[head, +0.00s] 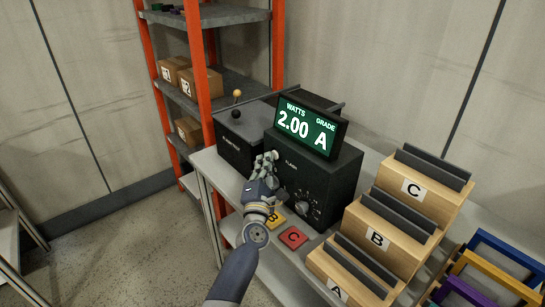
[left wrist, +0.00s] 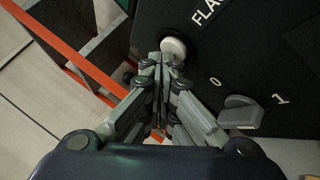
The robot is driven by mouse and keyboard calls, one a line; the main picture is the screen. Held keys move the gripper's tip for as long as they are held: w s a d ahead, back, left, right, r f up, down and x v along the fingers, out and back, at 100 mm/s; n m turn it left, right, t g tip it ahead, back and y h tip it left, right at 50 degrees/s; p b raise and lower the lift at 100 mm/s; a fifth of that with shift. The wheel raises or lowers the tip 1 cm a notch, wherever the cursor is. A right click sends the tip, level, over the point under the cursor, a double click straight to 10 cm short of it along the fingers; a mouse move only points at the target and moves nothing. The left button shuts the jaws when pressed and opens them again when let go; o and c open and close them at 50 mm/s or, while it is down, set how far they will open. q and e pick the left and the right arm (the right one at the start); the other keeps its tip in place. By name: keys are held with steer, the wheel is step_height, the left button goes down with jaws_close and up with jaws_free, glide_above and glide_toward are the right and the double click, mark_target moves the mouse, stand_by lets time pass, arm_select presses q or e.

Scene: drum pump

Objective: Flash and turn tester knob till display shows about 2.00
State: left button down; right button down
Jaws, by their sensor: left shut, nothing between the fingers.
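The black tester (head: 335,185) stands on the bench, its green display (head: 308,127) reading 2.00 watts, grade A. Its knob (head: 302,207) sits low on the front face; the left wrist view shows it as a grey knob (left wrist: 240,112) between the marks 0 and 1. The white flash button (left wrist: 173,47) is beside the letters FLA. My left gripper (head: 269,159) is shut and empty, its fingertips (left wrist: 165,62) right at the button. Whether they touch it I cannot tell. The knob is clear of the gripper. My right gripper is out of view.
A dark box with a lever (head: 236,108) stands left of the tester. A stepped wooden rack (head: 412,190) marked A, B and C is close on the right. Yellow and red C (head: 292,237) pads lie in front. Orange shelving (head: 205,75) stands behind left.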

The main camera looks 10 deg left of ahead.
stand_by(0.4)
arm_select(q)
steer(key=shift+s+a+p, duration=0.3)
steer(key=shift+s+a, duration=0.2)
steer(key=shift+s, duration=0.25)
steer(key=shift+s+a+p, duration=0.3)
steer(key=shift+s+a, duration=0.5)
steer(key=shift+s, duration=0.2)
steer(key=shift+s+a+p, duration=0.3)
steer(key=shift+s+a, duration=0.45)
steer(key=shift+s, duration=0.2)
